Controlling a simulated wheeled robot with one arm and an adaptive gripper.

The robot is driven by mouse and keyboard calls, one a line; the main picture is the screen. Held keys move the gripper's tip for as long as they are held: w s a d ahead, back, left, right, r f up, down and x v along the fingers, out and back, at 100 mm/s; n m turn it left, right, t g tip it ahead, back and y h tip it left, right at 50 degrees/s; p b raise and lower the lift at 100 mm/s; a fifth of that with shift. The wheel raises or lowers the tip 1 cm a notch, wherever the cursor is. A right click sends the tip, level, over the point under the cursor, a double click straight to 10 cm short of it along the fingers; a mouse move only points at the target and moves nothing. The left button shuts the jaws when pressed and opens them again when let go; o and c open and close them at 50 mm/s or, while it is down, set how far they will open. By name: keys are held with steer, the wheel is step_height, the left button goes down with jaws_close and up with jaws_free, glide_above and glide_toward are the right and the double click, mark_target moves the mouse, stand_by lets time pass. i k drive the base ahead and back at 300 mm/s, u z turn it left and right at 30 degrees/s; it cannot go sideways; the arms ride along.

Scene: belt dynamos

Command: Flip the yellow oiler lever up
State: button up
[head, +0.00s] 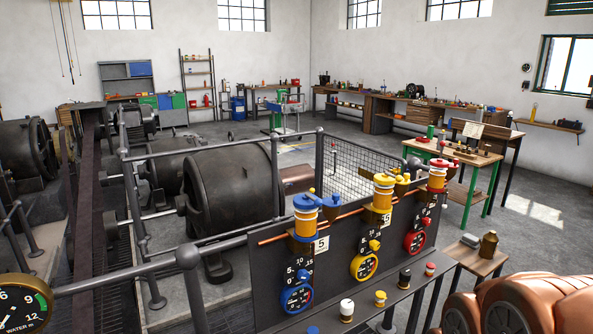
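The yellow oiler (383,193) stands in the middle of three oilers along a copper pipe on top of a dark panel (330,265). Its yellow cap has a small yellow lever (399,178) at the right side. The lever appears to lie roughly level, but it is too small to tell its exact angle. The blue oiler (305,218) is nearer on the left, with a blue lever (324,201) sticking out to the right. The red oiler (437,177) is farther on the right. My gripper is not in view.
The panel carries a blue dial (297,298), a yellow dial (364,266) and a red dial (415,242). Small knobs stand along the ledge in front. A grey railing (130,268) runs left of the panel. A small wooden table (478,262) stands at right.

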mark_target(398, 178)
steer(key=u, duration=2.5)
steer(key=k, duration=0.5)
steer(key=z, duration=0.75)
